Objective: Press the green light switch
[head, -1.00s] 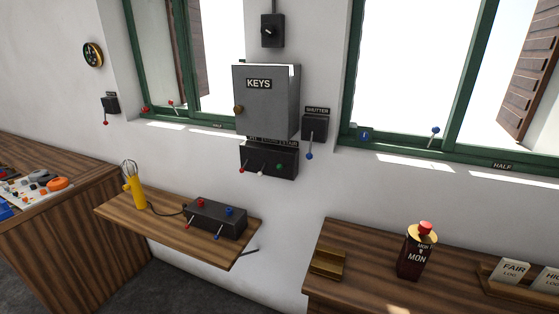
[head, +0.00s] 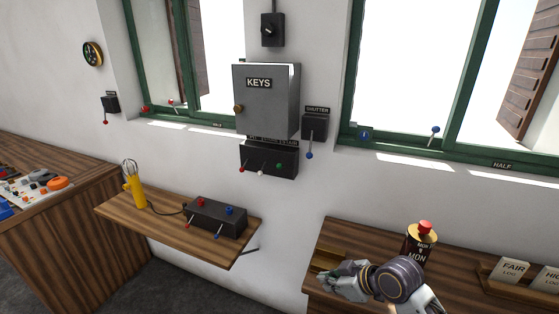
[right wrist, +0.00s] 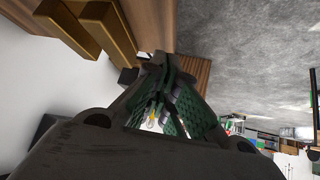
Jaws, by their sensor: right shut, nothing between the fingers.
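The green switch (head: 279,166) is a small green-tipped knob on the right of a dark switch box (head: 268,158) on the wall, below the grey KEYS cabinet (head: 268,98). A white and a red knob sit to its left. My right gripper (head: 330,284) is at the bottom of the head view, in front of the right wooden counter, well below and to the right of the switch. It is shut and empty; its green-padded fingers also show in the right wrist view (right wrist: 165,105). My left gripper is out of view.
A shelf (head: 170,222) with a yellow lamp (head: 134,186) and a lever box (head: 215,218) juts out below the switch. A black can with a red knob (head: 424,236) stands on the right counter (head: 460,290). The SHUTTER lever box (head: 315,127) is just right of the switch box.

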